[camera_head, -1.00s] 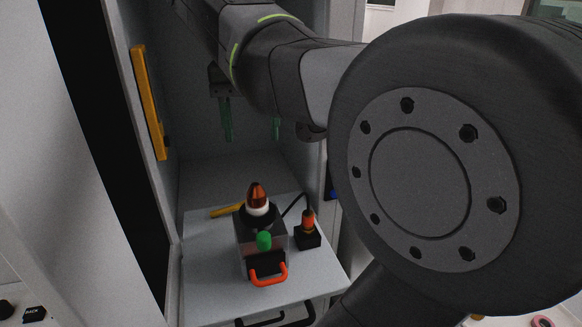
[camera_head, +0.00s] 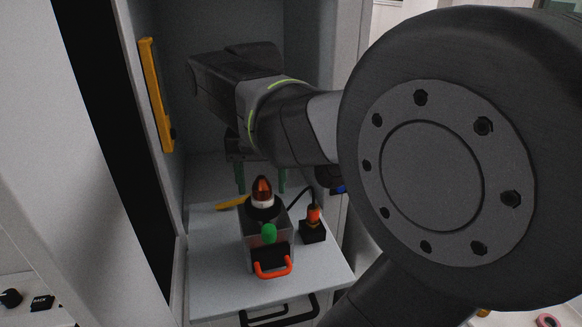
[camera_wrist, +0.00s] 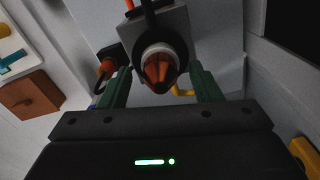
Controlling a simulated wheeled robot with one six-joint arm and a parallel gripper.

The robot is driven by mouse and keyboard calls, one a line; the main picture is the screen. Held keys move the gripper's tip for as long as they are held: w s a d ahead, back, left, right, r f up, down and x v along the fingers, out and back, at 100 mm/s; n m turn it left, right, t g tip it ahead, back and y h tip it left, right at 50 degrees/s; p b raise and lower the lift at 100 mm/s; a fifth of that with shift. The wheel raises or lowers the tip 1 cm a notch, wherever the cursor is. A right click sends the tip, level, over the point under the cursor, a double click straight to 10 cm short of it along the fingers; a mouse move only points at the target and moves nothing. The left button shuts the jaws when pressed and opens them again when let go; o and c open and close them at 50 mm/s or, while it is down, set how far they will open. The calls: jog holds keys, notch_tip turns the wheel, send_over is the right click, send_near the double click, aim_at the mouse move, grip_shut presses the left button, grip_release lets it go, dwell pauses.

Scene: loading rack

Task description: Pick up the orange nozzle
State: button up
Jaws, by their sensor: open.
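The orange nozzle (camera_head: 262,188) is a dark orange cone on a white collar, standing upright on top of a grey box-shaped device (camera_head: 252,236). My gripper (camera_head: 261,188) is open, its two green fingers pointing down around or just behind the nozzle in the head view. In the wrist view the nozzle (camera_wrist: 158,68) appears between the green fingers of my gripper (camera_wrist: 161,84), with visible space on both sides. I see no contact between fingers and nozzle.
The device sits on a light grey shelf (camera_head: 215,283) and has an orange handle (camera_head: 273,270) and a green knob (camera_head: 269,233). A small black box with an orange top (camera_head: 313,229) stands to its right. A yellow handle (camera_head: 154,95) is on the left wall.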

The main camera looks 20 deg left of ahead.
aim_at(261, 177)
jog(key=c, duration=1)
notch_tip(261, 177, up, 10)
jog(key=shift+f, duration=0.25)
jog(key=shift+r+p, duration=2.3)
jog(key=shift+p, duration=0.15)
jog(key=shift+c, duration=0.2)
